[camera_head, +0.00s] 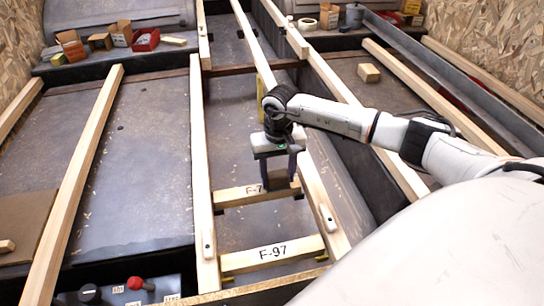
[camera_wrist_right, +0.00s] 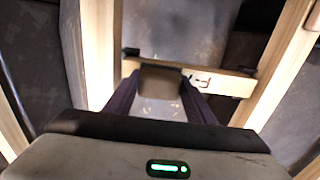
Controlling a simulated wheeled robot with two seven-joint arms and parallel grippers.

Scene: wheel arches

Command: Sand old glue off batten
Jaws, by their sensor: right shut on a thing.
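My right gripper (camera_head: 279,178) hangs fingers-down from its arm. It is shut on a small brown block (camera_head: 279,181), probably the sanding block. The block also shows between the dark fingers in the right wrist view (camera_wrist_right: 160,82). It is over or just in front of a short wooden batten (camera_head: 236,196) with black lettering, partly hidden by the gripper. I cannot tell whether the block touches the batten. The batten also shows in the right wrist view (camera_wrist_right: 222,82). A nearer batten (camera_head: 290,250) is marked F-97. I cannot make out old glue. My left gripper is not in view.
Long wooden rails (camera_head: 201,160) flank the short battens. A red knob (camera_head: 135,283) sits on a control panel at the front left. Small boxes (camera_head: 146,39) and tape (camera_head: 307,24) lie at the back. A wooden block (camera_head: 369,72) lies on the right.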

